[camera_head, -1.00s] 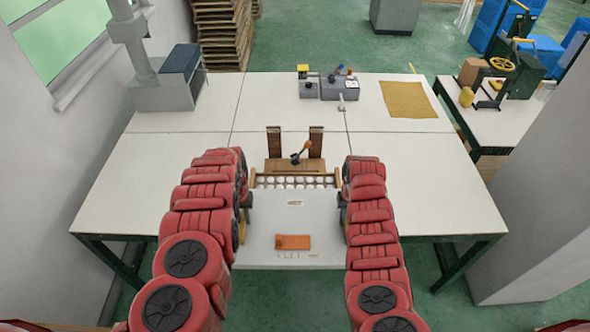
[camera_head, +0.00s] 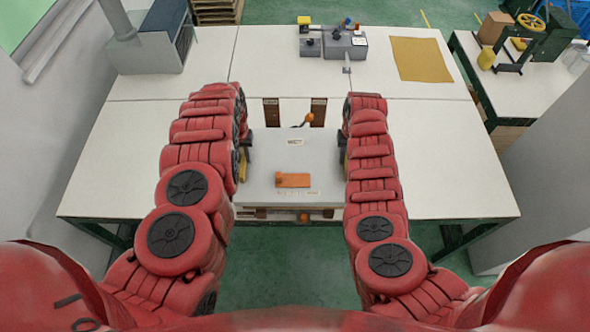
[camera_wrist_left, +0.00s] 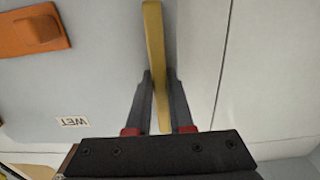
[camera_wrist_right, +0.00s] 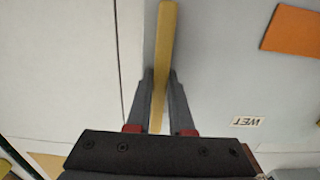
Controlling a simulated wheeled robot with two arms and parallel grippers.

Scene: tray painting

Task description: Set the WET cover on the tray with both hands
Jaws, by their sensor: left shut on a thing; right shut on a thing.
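The WET cover (camera_head: 262,175) is a light grey panel with an orange block (camera_head: 293,180) and small labels on top. Its WET label (camera_wrist_left: 72,122) reads in the left wrist view and in the right wrist view (camera_wrist_right: 247,121). My left gripper (camera_head: 243,160) is shut on the cover's left yellow handle (camera_wrist_left: 154,60). My right gripper (camera_head: 344,157) is shut on its right yellow handle (camera_wrist_right: 162,70). The cover looks level and hides most of what is below. Brown wooden parts (camera_head: 285,213) show under its near edge. I cannot tell whether it touches the tray.
Two brown posts (camera_head: 271,112) (camera_head: 318,112) and an orange-tipped lever (camera_head: 308,118) stand just behind the cover. A grey device (camera_head: 345,45) and a mustard mat (camera_head: 422,60) lie at the back of the white table (camera_head: 440,150). The table is clear on both sides.

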